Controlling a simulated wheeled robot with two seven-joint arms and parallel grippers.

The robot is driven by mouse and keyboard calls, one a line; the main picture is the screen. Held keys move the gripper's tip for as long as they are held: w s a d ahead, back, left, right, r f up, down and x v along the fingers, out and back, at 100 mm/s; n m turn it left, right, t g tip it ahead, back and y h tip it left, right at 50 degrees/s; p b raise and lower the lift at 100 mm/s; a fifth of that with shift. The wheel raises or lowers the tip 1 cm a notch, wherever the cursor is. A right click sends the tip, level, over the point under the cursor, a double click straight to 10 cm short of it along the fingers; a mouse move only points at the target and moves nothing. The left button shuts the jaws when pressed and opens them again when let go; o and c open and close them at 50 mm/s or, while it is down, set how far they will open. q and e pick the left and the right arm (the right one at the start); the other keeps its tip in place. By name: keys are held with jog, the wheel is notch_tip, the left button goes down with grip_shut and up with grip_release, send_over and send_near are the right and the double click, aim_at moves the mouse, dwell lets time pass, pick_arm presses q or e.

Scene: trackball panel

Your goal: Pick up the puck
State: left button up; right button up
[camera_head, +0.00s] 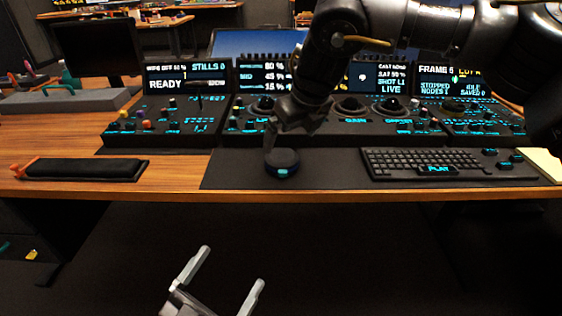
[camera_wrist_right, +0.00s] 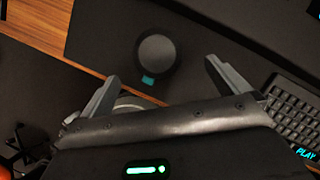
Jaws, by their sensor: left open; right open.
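The puck (camera_head: 282,162) is a dark, round piece with a small teal mark, lying on the black desk mat (camera_head: 230,172) near the desk's front edge. In the right wrist view the puck (camera_wrist_right: 156,52) shows just beyond the fingertips, roughly between their lines. My right gripper (camera_head: 288,138) reaches down from the upper right, close to the puck; its open fingers (camera_wrist_right: 162,72) show nothing held between them. My left gripper (camera_head: 232,268) is open and empty, low in front of the desk.
A black keyboard (camera_head: 430,164) lies right of the puck. A dark wrist rest (camera_head: 85,170) lies at left on the wood. Control panels with knobs and trackballs (camera_head: 350,108) and lit screens (camera_head: 185,80) stand behind. Bare wood (camera_head: 180,170) is free left of the mat.

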aim_at(283, 155)
jog(key=shift+x, duration=1.1)
jog(key=shift+a+f, duration=0.15)
jog(key=shift+f, duration=0.3)
jog(key=b+x, duration=0.1)
jog(key=x, duration=0.3)
jog(key=shift+a+f+b, duration=0.1)
jog(key=shift+f+b, duration=0.15)
jog(key=shift+b, duration=0.1)
pick_arm(q)
jog(key=a+r+t, duration=0.2)
jog(key=t, duration=0.1)
jog(key=shift+a+r+n+h, duration=0.15)
jog(key=shift+r+n+h, duration=0.15)
jog(key=shift+r, duration=0.1)
jog(key=shift+s, duration=0.1)
pick_arm(e)
jog(key=shift+r, duration=0.1)
jog(key=c, duration=1)
jog(key=shift+o, duration=0.2)
jog(key=shift+r, duration=0.15)
